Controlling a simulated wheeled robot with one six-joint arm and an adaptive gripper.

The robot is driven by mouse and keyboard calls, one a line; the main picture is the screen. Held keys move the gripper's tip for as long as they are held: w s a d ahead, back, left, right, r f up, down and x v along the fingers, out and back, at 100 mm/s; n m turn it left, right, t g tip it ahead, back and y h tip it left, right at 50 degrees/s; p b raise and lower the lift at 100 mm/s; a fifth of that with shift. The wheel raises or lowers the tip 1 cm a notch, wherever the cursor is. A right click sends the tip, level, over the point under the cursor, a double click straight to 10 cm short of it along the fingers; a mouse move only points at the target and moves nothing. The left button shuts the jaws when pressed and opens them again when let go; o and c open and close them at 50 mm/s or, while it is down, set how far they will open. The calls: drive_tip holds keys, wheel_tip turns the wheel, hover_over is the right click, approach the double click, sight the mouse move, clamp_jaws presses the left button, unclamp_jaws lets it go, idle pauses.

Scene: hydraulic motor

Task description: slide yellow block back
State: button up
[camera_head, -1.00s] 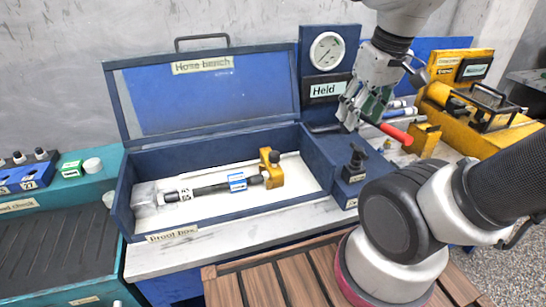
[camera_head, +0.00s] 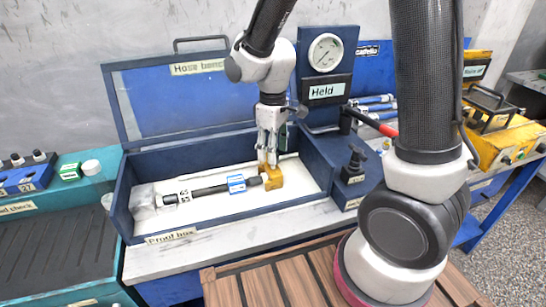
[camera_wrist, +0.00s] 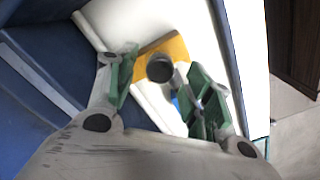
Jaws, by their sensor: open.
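The yellow block (camera_head: 272,179) stands at the right end of the hose inside the open blue proof box. A black hose (camera_head: 210,190) with a blue-and-white tag (camera_head: 237,184) runs left from it. My gripper (camera_head: 268,158) points down over the block, its fingertips at the block's upper part. In the wrist view the yellow block (camera_wrist: 172,46), with a dark round part on it, shows between and beyond the green-padded fingers (camera_wrist: 160,85), which are apart. I cannot tell whether the fingers touch the block; its top is partly hidden by them in the head view.
The box's blue walls (camera_head: 122,208) surround the block, and its raised lid (camera_head: 175,97) stands behind. A gauge panel marked "Held" (camera_head: 327,90), a red-handled lever (camera_head: 386,129) and a black knob (camera_head: 356,160) are to the right. The white box floor left of the block holds the hose.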

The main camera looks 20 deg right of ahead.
drive_tip(key=shift+f, duration=1.55)
